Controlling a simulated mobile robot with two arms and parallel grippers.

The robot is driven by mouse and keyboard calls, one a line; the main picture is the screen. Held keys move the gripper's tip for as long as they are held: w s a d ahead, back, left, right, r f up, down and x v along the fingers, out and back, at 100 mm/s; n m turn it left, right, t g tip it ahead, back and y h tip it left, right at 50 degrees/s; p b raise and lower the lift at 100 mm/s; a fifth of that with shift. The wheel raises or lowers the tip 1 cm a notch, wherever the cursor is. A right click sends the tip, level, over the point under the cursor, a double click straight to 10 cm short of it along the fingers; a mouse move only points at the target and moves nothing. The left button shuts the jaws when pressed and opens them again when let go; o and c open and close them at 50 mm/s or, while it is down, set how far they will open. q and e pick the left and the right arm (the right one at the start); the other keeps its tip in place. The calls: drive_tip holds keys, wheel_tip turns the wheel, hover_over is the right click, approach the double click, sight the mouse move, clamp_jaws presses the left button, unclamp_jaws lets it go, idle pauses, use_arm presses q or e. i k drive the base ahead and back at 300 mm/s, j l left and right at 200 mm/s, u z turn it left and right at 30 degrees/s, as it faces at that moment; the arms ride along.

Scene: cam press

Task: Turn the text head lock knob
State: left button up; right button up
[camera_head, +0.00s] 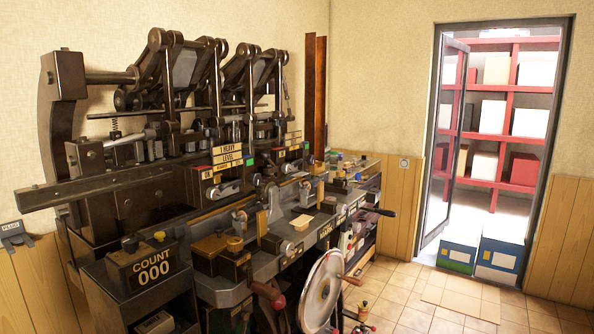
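A large dark metal press (185,120) fills the left half of the view along the wall. Several knobs, levers and small blocks sit along its grey bench (215,288). Yellow-lettered plates (228,153) sit mid-machine, with a round silver knob (229,189) just below. The labels are too small to tell which knob is the text head lock knob. Neither of my grippers is in view.
A large handwheel (322,292) sticks out at the bench's front. Tiled floor (440,305) is open to the right. A doorway shows red shelves (512,88) and blue-and-white boxes (500,257).

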sight(310, 158)
drive_tip(key=i+u, duration=0.25)
drive_tip(key=i+l+u, duration=0.4)
drive_tip(key=l+u, duration=0.2)
drive_tip(key=i+l+u, duration=0.25)
drive_tip(key=l, duration=0.2)
drive_tip(key=k, duration=0.1)
